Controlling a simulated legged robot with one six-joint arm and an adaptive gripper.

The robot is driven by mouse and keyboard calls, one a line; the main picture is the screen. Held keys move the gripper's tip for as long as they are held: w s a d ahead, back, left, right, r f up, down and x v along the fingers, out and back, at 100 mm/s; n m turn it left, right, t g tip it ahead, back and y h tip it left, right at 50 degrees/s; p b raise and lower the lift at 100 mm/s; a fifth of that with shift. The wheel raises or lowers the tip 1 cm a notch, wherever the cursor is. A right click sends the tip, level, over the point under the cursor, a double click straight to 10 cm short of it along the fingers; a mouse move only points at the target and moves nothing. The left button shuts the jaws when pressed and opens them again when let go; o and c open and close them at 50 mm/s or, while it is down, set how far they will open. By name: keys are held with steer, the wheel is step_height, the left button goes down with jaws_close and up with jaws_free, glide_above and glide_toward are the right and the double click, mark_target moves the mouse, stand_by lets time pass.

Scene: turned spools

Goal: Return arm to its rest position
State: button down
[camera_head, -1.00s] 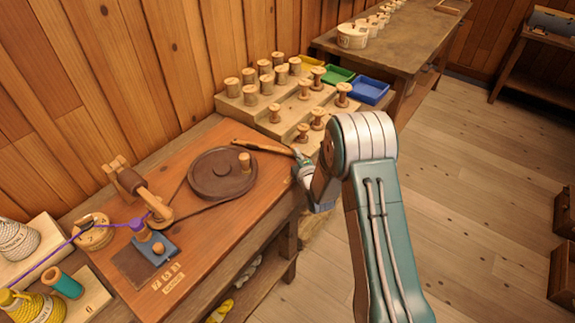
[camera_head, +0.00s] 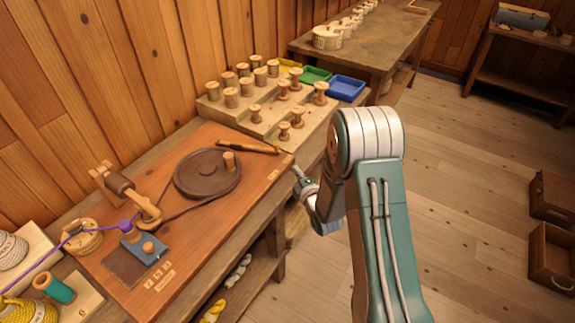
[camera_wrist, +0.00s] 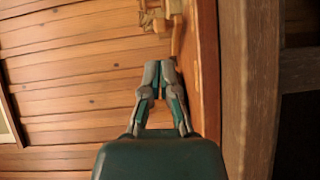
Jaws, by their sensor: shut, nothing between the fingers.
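My arm stands to the right of the workbench in the head view. My gripper (camera_head: 299,176) hangs beside the bench's right edge, apart from it, over the gap by the floor. In the wrist view my gripper (camera_wrist: 159,70) is shut with its fingertips together and nothing between them. A wooden tool (camera_head: 247,147) lies on the bench behind the turntable.
A stepped rack (camera_head: 240,117) of several wooden spools stands behind the bench. Green (camera_head: 316,75) and blue (camera_head: 347,87) trays sit beside it. Wooden boxes (camera_head: 553,255) lie on the floor at the right.

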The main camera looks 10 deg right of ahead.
steer(key=shift+s+d, duration=0.4)
steer(key=shift+s, duration=0.25)
steer(key=s+d+r+m+g+h, duration=0.25)
steer(key=r+m, duration=0.25)
steer(key=r, duration=0.4)
steer(key=s+d+r+m+g+h, duration=0.25)
steer(key=s+r+m, duration=0.2)
steer(key=r, duration=0.35)
steer(key=s+r+m+g, duration=0.3)
steer(key=s+m, duration=0.2)
steer(key=s, duration=0.8)
steer(key=s+r+m+g, duration=0.3)
steer(key=s+m, duration=0.3)
steer(key=s, duration=0.7)
steer(key=shift+v, duration=0.85)
